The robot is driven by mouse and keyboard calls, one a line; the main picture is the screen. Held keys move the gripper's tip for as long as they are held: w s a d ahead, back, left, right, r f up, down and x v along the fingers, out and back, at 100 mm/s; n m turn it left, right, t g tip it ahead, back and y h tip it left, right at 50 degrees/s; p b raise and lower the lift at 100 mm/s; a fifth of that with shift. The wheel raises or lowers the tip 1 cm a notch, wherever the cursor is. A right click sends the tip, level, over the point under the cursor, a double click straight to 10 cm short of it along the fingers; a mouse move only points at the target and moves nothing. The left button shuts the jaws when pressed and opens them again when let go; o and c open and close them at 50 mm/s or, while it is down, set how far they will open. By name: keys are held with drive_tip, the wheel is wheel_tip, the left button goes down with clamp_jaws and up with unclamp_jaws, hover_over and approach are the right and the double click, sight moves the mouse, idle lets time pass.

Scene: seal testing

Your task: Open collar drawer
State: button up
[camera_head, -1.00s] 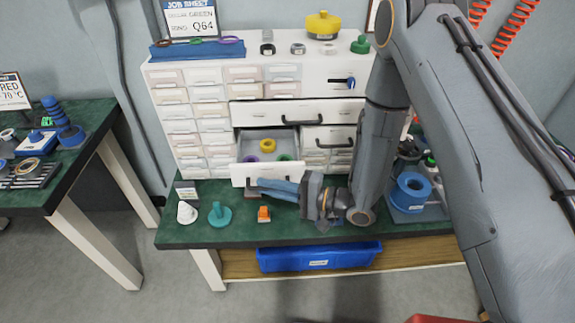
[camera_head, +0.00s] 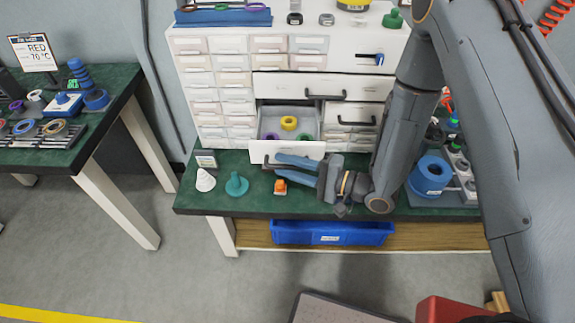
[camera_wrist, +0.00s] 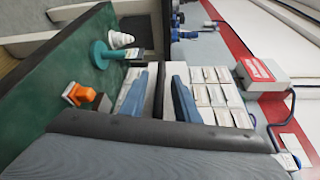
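The collar drawer (camera_head: 308,152) stands pulled out from the white cabinet (camera_head: 222,48). A yellow collar (camera_head: 289,123) lies inside, with a purple one (camera_head: 272,136) and a green one (camera_head: 304,137) near the front. My gripper (camera_head: 277,163) is at the drawer's front, its two blue fingers spread apart. In the wrist view the gripper (camera_wrist: 162,80) also shows a gap between the fingers, with the drawer front edge-on between them. The drawer's dark handle is mostly hidden by the fingers; I cannot tell whether they touch it.
A white cone (camera_head: 205,181), a teal flanged part (camera_head: 237,185) and an orange item (camera_head: 281,187) stand on the green bench (camera_head: 222,204) near the gripper. A blue ring (camera_head: 432,175) sits right of my arm. A blue bin (camera_head: 332,233) is below the bench.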

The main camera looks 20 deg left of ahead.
drive_tip(key=shift+d, duration=0.1)
drive_tip(key=d, duration=0.2)
drive_tip(key=d+b, duration=0.1)
drive_tip(key=d, duration=0.4)
drive_tip(key=shift+s+r+b, duration=0.25)
drive_tip(key=shift+s+b, duration=0.05)
drive_tip(key=shift+b, duration=0.1)
drive_tip(key=shift+d, duration=0.25)
